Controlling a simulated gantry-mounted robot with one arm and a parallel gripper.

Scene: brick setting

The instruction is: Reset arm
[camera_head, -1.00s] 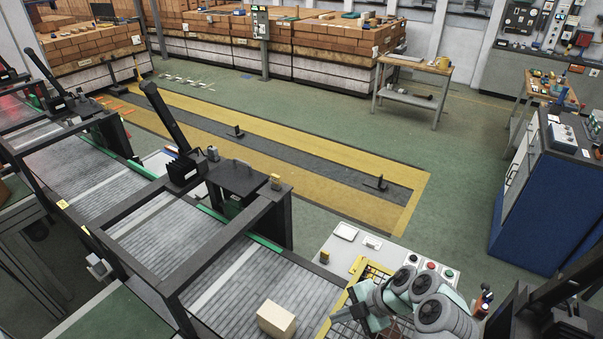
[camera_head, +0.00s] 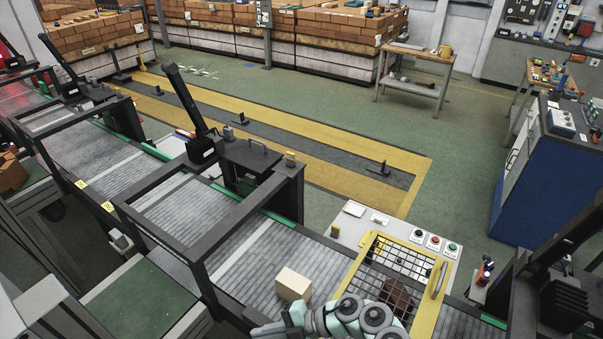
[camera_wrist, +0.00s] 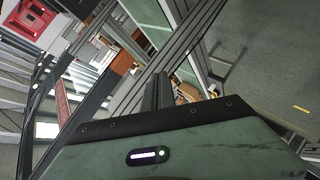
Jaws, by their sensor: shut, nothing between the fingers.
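My gripper (camera_head: 262,331) is at the bottom edge of the head view, below and to the left of a pale block, and is partly cut off by the frame. My grey and teal arm (camera_head: 345,316) reaches in from the bottom. In the wrist view my gripper's dark fingers (camera_wrist: 157,91) are together, with nothing seen between them. The pale block (camera_head: 293,284) sits on the grey roller conveyor (camera_head: 235,270), apart from the gripper.
A yellow-framed grid guard (camera_head: 428,318) stands right of the block, beside a button panel (camera_head: 437,240). Dark frames (camera_head: 205,290) span the conveyor. A blue cabinet (camera_head: 535,205) is at the right. The green floor (camera_head: 470,130) beyond is largely clear.

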